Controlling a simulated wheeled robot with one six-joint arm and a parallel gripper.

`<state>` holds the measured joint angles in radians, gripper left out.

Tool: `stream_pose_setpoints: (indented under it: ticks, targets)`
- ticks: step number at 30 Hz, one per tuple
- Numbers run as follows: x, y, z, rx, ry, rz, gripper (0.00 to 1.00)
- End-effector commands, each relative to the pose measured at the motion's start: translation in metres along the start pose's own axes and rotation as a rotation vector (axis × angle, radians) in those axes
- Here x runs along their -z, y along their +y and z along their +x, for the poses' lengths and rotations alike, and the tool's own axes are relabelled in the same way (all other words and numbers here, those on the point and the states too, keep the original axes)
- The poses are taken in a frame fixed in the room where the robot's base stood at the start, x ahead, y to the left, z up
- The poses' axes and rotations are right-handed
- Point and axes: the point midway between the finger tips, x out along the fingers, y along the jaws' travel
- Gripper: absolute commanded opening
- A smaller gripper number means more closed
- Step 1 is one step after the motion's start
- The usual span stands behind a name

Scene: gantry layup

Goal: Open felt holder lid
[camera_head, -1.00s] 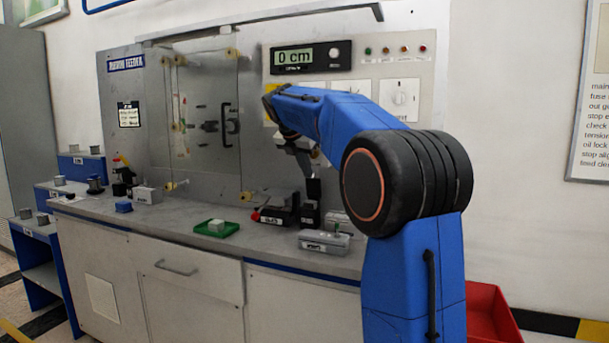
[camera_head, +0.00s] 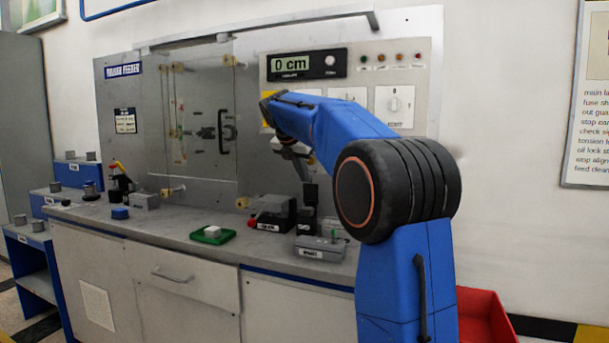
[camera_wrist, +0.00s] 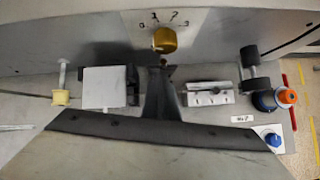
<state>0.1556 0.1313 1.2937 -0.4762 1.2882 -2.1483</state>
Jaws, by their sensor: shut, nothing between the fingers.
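I cannot tell for sure which thing is the felt holder, because the labels are too small to read. One candidate is a low grey box (camera_head: 318,250) with a label on its front and a small green part on top, near the counter's front edge. My gripper (camera_head: 311,194) points down over the counter behind the grey box. Its fingers are shut and empty. In the wrist view my gripper (camera_wrist: 163,66) shows as a dark wedge in the middle. No raised lid is clear.
A green tray (camera_head: 228,236) with a pale block stands left on the counter. The wrist view shows a yellow knob (camera_wrist: 165,39) on a dial, a pale box (camera_wrist: 107,87) and a grey block (camera_wrist: 208,98). The back panel (camera_head: 250,150) is close behind my arm.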

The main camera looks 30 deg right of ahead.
Motion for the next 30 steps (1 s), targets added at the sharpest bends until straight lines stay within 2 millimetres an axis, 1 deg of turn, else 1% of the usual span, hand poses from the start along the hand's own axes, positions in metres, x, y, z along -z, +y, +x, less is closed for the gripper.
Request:
stream_pose_setpoints:
  ticks: [7,14,21,25,30]
  targets:
    - [0.024,0.009,-0.013,0.000,0.000,0.000,0.00]
    - [0.011,0.011,-0.048,0.000,-0.001,0.003,0.00]
    - [-0.001,0.014,-0.086,0.000,-0.001,0.003,0.00]
    - [-0.005,0.014,-0.099,0.001,-0.001,0.004,0.00]
    - [-0.008,0.014,-0.107,0.001,-0.001,0.003,0.00]
